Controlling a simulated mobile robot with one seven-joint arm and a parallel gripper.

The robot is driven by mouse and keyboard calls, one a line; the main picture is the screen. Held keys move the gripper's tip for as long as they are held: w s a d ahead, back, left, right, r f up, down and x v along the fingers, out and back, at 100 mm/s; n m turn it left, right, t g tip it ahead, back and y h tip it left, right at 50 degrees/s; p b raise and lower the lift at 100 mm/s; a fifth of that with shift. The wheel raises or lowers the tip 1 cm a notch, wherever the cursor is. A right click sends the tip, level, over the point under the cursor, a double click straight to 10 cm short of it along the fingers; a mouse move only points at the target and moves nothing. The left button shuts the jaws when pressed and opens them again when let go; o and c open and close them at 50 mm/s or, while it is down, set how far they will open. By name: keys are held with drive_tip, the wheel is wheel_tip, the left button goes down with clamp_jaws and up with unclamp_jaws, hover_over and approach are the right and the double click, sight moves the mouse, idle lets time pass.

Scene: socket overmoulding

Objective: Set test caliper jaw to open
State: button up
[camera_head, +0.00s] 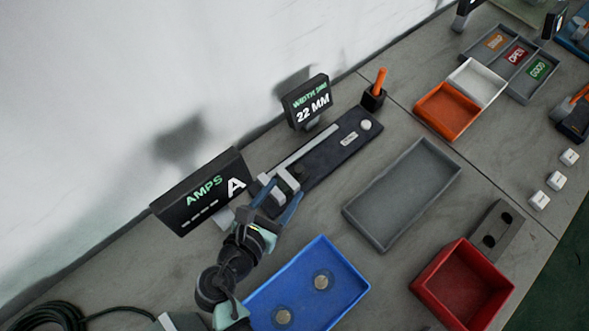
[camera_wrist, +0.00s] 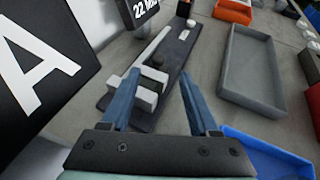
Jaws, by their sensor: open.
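The test caliper has a long dark base (camera_head: 345,143) with a pale rail and a round pale button at its far end. It also shows in the wrist view (camera_wrist: 181,52). Light grey jaw blocks (camera_wrist: 149,82) sit at its near end, one with a dark knob (camera_wrist: 154,61). The spacing between the jaws is hard to read. A small display (camera_head: 311,104) behind it reads 22 MM. My gripper (camera_wrist: 157,78) is open and empty, its blue fingers on either side of the jaw blocks in the wrist view. I cannot tell whether they touch.
An AMPS display (camera_head: 203,191) stands close left of my gripper. A blue tray (camera_head: 343,259) with two round discs lies at the front. An empty grey tray (camera_head: 405,190) lies right of the caliper. A red bin (camera_head: 463,284) and an orange bin (camera_head: 447,110) stand farther right.

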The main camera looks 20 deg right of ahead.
sight(298, 171)
drive_tip(key=x, duration=0.7)
drive_tip(key=shift+w+f, duration=0.15)
drive_tip(key=shift+w, duration=0.05)
clamp_jaws()
idle(1.1)
